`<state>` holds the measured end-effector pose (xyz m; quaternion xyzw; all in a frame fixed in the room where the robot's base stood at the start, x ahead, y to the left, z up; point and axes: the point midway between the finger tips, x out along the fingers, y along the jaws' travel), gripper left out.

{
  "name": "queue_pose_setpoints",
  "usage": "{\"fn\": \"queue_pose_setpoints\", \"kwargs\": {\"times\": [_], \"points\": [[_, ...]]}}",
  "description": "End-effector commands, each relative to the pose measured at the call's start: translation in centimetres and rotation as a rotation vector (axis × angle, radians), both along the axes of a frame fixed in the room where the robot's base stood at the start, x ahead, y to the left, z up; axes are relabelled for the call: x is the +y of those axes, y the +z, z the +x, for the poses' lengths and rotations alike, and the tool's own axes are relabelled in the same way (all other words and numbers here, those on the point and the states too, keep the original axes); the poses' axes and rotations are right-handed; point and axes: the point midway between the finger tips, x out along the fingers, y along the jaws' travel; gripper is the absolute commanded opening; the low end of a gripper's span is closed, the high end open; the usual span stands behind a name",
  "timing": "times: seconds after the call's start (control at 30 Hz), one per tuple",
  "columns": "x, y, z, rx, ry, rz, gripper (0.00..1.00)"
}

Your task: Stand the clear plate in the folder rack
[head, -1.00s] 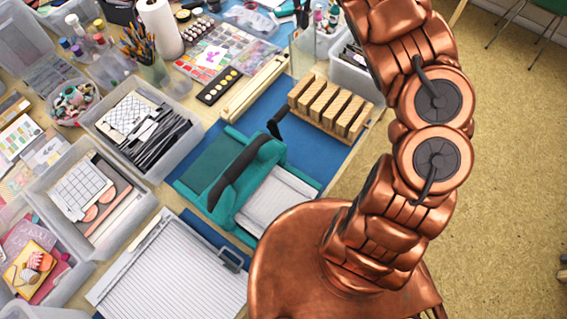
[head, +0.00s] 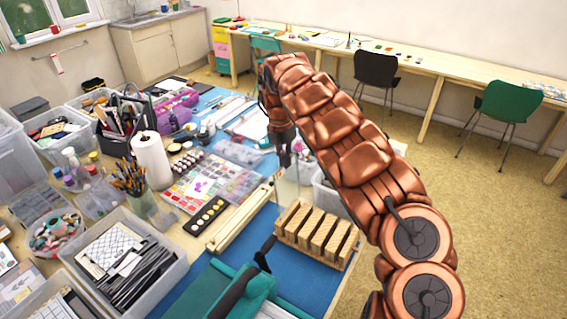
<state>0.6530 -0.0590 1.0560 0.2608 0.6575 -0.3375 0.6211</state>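A slotted wooden rack (head: 316,232) stands on the blue mat near the table's right edge, its slots empty as far as I can see. A clear, upright, plate-like panel (head: 287,190) shows just behind the rack, directly below my gripper; its edges are faint. My gripper (head: 287,160) points down with its dark fingers at or just above the panel's top. I cannot tell whether the fingers touch the panel or are closed on it. My arm comes in from the lower right and hides part of the table's far right side.
A teal tool with a black handle (head: 240,292) lies in front of the rack. A clear bin (head: 330,196) stands right of the panel. A paper towel roll (head: 151,160), a pencil cup (head: 141,203) and paint palettes crowd the left. Open floor lies to the right.

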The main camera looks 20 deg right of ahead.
Motion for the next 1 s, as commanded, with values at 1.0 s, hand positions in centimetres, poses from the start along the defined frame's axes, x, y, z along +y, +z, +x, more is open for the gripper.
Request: {"fn": "queue_pose_setpoints", "kwargs": {"times": [1.0], "points": [[-0.6, -7.5, -0.6, 0.015, 0.002, -0.018, 0.0]]}}
